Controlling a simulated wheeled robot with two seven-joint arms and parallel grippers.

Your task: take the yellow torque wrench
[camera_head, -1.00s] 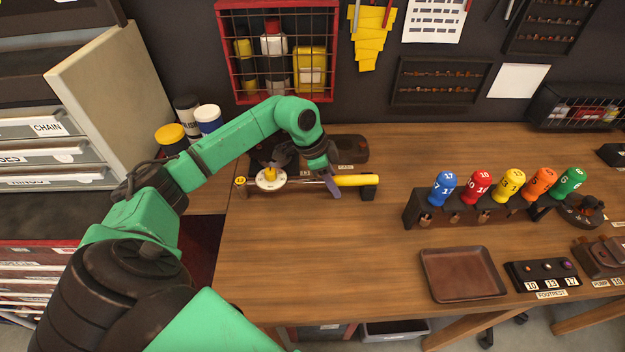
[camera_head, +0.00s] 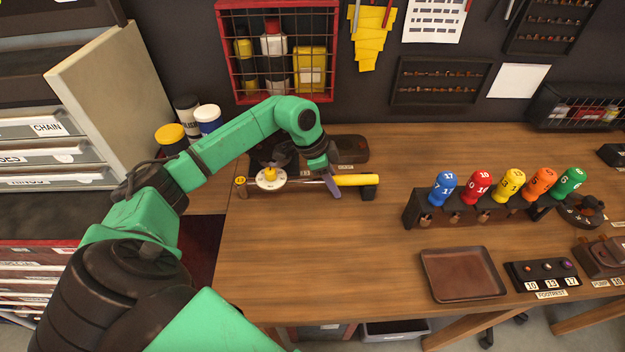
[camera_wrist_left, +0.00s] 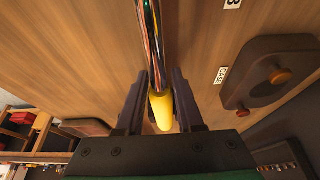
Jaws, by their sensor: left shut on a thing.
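The yellow torque wrench (camera_head: 355,180) lies level, left to right, near the back of the wooden bench, with its yellow handle at the right and a round white dial toward its left end. The handle's right end is at a small dark rest. My right gripper is in neither view.
A dark rack (camera_head: 475,209) of several coloured numbered handles stands to the right. A brown tray (camera_head: 462,274) lies in front of it. A red wire cage (camera_head: 278,97) hangs on the wall behind my arm. The bench middle is clear.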

